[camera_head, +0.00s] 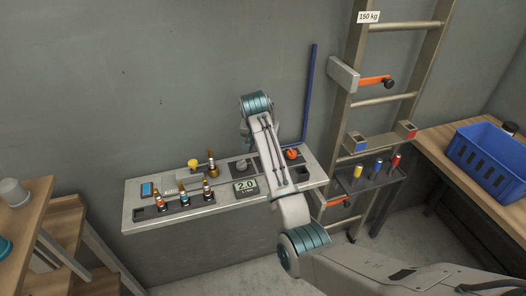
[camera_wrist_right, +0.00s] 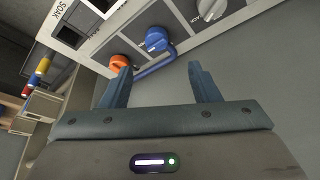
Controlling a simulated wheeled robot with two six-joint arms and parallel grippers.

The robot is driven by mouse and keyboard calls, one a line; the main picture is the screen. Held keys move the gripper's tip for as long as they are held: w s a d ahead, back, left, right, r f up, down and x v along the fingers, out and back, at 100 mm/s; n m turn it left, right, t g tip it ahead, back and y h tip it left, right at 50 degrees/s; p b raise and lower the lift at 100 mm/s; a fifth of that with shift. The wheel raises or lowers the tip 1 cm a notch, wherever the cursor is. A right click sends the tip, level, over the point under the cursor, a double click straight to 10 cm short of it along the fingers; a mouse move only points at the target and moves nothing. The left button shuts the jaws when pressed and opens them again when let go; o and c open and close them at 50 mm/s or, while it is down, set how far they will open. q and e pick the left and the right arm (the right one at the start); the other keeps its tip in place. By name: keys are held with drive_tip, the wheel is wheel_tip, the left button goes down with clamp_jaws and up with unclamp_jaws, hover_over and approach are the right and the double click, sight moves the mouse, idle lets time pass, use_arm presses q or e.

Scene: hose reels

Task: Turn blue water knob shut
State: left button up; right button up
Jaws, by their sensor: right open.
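The blue water knob (camera_wrist_right: 157,40) is on the grey panel in the right wrist view, with a blue pipe (camera_wrist_right: 155,68) running beside it. My right gripper (camera_wrist_right: 160,78) is open and empty, its two fingers spread below the knob in that view and apart from it. An orange knob (camera_wrist_right: 118,62) is left of the blue one, near the left fingertip. A pale grey knob (camera_wrist_right: 210,8) is to the right. In the head view my right arm hides the blue knob. The orange knob (camera_head: 292,154) and grey knob (camera_head: 241,164) show on either side. My left gripper is not in view.
A ladder rack (camera_head: 385,100) with an orange handle (camera_head: 375,80) stands to the right. A blue crate (camera_head: 485,160) sits on a wooden table. Wooden steps (camera_head: 75,200) are at left.

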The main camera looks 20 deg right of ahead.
drive_tip(key=x, duration=0.1)
drive_tip(key=p+x, duration=0.1)
drive_tip(key=x, duration=0.1)
drive_tip(key=p+x, duration=0.1)
drive_tip(key=x, duration=0.1)
drive_tip(key=shift+s+d+f, duration=0.1)
drive_tip(key=shift+s+d, duration=0.2)
drive_tip(key=shift+s, duration=0.05)
drive_tip(key=x, duration=0.4)
drive_tip(key=shift+w+a+f+p, duration=0.1)
drive_tip(key=shift+w+f+p, duration=0.05)
drive_tip(key=shift+w+p, duration=0.15)
drive_tip(key=shift+s+f, duration=0.1)
drive_tip(key=shift+f, duration=0.05)
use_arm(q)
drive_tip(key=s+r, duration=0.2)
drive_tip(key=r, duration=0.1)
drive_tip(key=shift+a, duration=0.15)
use_arm(e)
drive_tip(key=c, duration=1)
